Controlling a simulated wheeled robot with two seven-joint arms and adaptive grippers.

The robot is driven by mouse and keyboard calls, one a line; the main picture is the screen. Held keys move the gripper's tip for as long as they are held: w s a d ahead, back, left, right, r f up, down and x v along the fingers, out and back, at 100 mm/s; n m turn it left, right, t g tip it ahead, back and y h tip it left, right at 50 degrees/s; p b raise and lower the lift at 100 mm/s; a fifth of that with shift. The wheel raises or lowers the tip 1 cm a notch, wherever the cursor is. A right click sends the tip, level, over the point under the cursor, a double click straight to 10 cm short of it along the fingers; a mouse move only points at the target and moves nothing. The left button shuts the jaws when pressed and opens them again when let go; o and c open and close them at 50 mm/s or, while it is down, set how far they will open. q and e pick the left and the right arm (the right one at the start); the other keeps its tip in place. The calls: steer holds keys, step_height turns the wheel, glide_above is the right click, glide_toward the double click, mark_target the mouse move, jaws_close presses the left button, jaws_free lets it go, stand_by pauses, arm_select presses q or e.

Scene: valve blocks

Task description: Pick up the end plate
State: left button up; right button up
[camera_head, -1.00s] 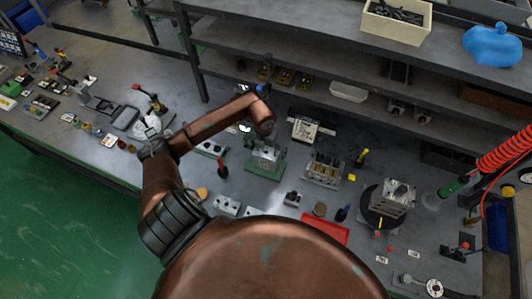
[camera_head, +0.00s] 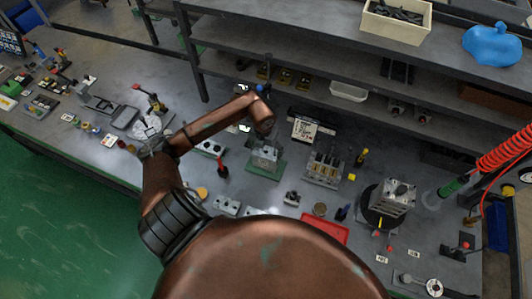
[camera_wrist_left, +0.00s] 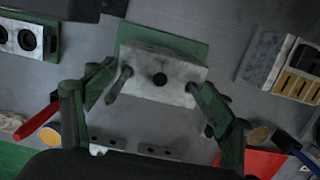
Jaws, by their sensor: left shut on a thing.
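The end plate (camera_wrist_left: 160,78), a grey metal block with a dark round hole in its face, is in the middle of the left wrist view, between the fingertips of my left gripper (camera_wrist_left: 158,86). The gripper is shut on it, with one finger at each side. A green base (camera_wrist_left: 190,45) shows behind and beside the plate. In the head view the grey block (camera_head: 265,156) and the green base show just below my brown arm. I cannot tell whether the plate touches the base. My right gripper is not in view.
A red-handled part (camera_head: 222,170) stands left of the block. A grey multi-part valve block (camera_head: 325,169) is to its right. A red tray (camera_head: 325,230) and a round turntable with a metal block (camera_head: 397,194) are lower right. Shelves (camera_head: 300,65) run behind.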

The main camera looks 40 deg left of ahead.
mark_target(266, 152)
arm_select(q)
step_height(266, 152, up, 18)
steer(key=b, duration=0.2)
stand_by(0.6)
